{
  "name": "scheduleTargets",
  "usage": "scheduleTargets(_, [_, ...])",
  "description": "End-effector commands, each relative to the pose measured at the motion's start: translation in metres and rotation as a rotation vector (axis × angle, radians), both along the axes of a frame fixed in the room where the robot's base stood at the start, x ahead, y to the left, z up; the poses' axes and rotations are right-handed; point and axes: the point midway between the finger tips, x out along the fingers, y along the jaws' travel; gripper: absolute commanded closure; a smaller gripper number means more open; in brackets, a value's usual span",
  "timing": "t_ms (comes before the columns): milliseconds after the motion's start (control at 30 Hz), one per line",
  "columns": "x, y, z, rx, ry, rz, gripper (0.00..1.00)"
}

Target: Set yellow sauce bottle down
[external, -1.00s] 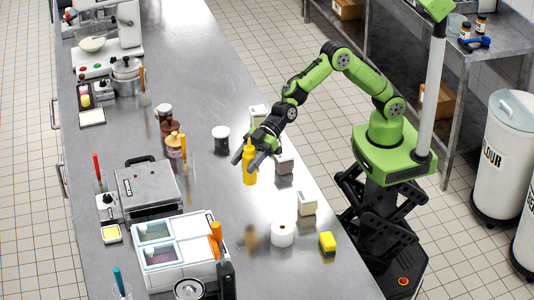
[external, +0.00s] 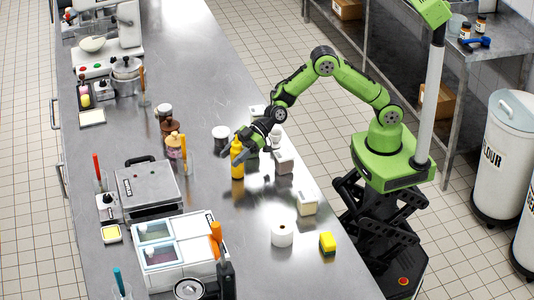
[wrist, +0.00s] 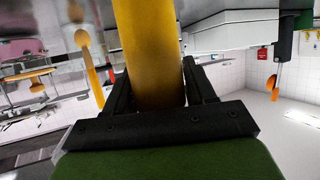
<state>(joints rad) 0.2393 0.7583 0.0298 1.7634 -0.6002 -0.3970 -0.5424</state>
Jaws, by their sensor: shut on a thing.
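The yellow sauce bottle (external: 237,167) is upright over the middle of the steel counter. My gripper (external: 241,151) is shut around it, with its fingers on either side of the bottle's body. In the wrist view the yellow bottle (wrist: 150,50) fills the gap between the two dark fingers of my gripper (wrist: 157,88). The base of the bottle looks at or very near the counter top; I cannot tell whether it touches.
A dark-bodied tub with a white lid (external: 221,134) stands just behind the bottle.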

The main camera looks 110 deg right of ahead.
Motion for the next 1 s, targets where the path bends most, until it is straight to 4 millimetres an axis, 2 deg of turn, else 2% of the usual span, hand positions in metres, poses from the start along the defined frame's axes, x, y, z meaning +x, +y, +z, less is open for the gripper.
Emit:
scheduleTargets(367, [0.000,0.000,-0.004,-0.001,-0.004,0.000,0.82])
scheduleTargets(400, [0.000,0.000,-0.004,0.000,-0.002,-0.001,0.39])
scheduleTargets(533, [0.000,0.000,-0.003,0.000,-0.002,-0.001,0.20])
scheduleTargets(867, [0.000,0.000,0.001,0.000,-0.002,-0.001,0.20])
scheduleTargets(1000, [-0.022,-0.011,0.011,-0.001,-0.003,-0.006,0.20])
